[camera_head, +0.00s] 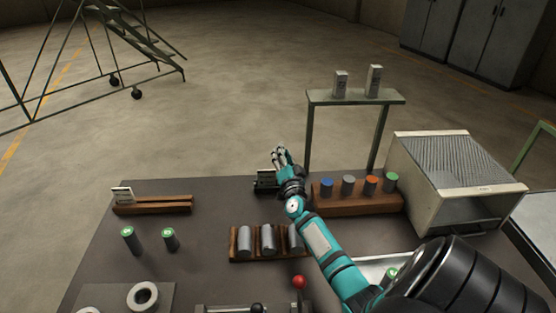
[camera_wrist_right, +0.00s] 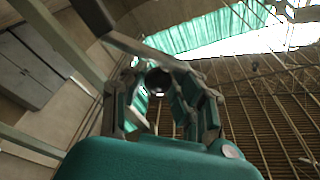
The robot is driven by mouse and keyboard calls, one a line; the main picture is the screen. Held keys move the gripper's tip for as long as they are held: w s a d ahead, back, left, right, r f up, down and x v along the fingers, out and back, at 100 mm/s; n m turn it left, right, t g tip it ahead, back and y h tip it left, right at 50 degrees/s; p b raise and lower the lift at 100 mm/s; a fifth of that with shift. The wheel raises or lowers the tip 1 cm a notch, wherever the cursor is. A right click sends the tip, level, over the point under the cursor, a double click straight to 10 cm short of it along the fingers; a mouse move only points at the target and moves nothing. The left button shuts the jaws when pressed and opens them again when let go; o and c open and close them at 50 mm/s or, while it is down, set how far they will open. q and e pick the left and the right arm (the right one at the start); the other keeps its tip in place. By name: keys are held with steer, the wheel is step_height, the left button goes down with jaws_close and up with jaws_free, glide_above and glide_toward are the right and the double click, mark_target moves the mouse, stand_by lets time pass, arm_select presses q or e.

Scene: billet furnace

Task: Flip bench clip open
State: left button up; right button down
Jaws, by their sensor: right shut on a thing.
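The bench clip (camera_head: 265,182), a small dark device with a pale label, stands at the far edge of the dark bench. My right gripper (camera_head: 281,155) is at the clip, its fingers above and just behind it; my wrist hides the clip's right side. In the right wrist view my right gripper (camera_wrist_right: 163,92) has its fingers closed around a dark round knob (camera_wrist_right: 158,80), which appears to be the clip's handle. How far the clip is open cannot be told. My left gripper is in no view.
A wooden rack (camera_head: 358,205) with several coloured-top cylinders stands right of my wrist. A wooden tray (camera_head: 233,246) of grey billets lies in front. A vented furnace box (camera_head: 437,205) is at right, a green-framed shelf (camera_head: 355,97) behind.

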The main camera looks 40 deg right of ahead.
steer(key=shift+s+d+f+m+g+h+b, duration=0.25)
steer(key=shift+s+d+m+h+b, duration=0.25)
steer(key=shift+m, duration=1.2)
steer(key=shift+s+d+f+m+g+h+b, duration=0.25)
steer(key=shift+s+d+m+b, duration=0.4)
steer(key=shift+m, duration=1.05)
steer(key=shift+s+d+f+m+g+h+b, duration=0.2)
steer(key=shift+s+d+f+m+h+b, duration=0.35)
steer(key=shift+m, duration=1.15)
steer(key=shift+w+a+r, duration=0.1)
steer(key=shift+w+r, duration=0.1)
steer(key=c, duration=1.1)
jaws_free()
steer(key=shift+o, duration=0.2)
steer(key=shift+r, duration=0.15)
steer(key=shift+r, duration=0.1)
steer(key=v, duration=1.2)
